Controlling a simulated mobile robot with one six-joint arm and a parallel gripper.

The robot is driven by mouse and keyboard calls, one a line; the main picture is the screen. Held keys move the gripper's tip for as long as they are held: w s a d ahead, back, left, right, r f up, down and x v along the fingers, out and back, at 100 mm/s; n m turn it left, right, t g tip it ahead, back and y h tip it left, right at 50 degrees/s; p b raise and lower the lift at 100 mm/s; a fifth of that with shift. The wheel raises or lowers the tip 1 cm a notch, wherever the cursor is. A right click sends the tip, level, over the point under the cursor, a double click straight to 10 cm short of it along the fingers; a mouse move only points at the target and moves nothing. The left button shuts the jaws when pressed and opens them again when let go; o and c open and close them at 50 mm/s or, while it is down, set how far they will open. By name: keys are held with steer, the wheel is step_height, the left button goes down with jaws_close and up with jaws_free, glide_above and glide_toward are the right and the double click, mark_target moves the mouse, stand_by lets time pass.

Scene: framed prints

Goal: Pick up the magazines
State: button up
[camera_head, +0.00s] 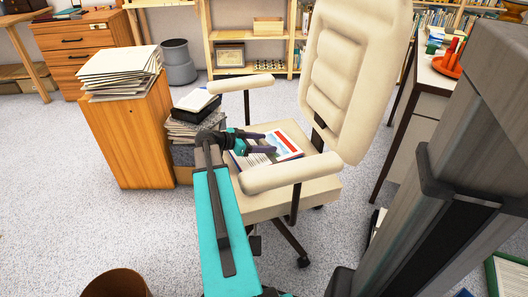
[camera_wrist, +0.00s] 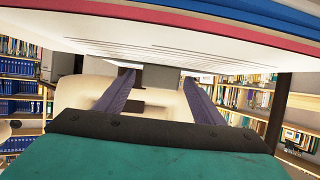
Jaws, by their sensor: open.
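The magazines (camera_head: 284,143) lie in a small stack on the seat of a cream office chair (camera_head: 285,195). The top cover is white, red and blue. My gripper (camera_head: 270,143) is at the left side of the stack, its purple fingers spread and partly covering it. In the wrist view the magazines (camera_wrist: 215,42) fill the top of the picture, with white page edges and red and blue covers close to the fingers. My gripper (camera_wrist: 158,78) is open there. I cannot tell whether any magazine lies between the fingers.
The chair's armrests (camera_head: 285,173) and backrest (camera_head: 355,75) surround the seat. A wooden cabinet (camera_head: 130,140) with piled papers (camera_head: 120,70) stands left, beside stacked books (camera_head: 192,125). A desk (camera_head: 440,85) stands right. A bin (camera_head: 117,284) is at the front left. Carpet at left is clear.

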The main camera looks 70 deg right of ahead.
mark_target(264, 142)
stand_by(0.4)
jaws_close()
steer(key=shift+r, duration=0.15)
steer(key=shift+r+p, duration=1.55)
steer(key=shift+r, duration=3.4)
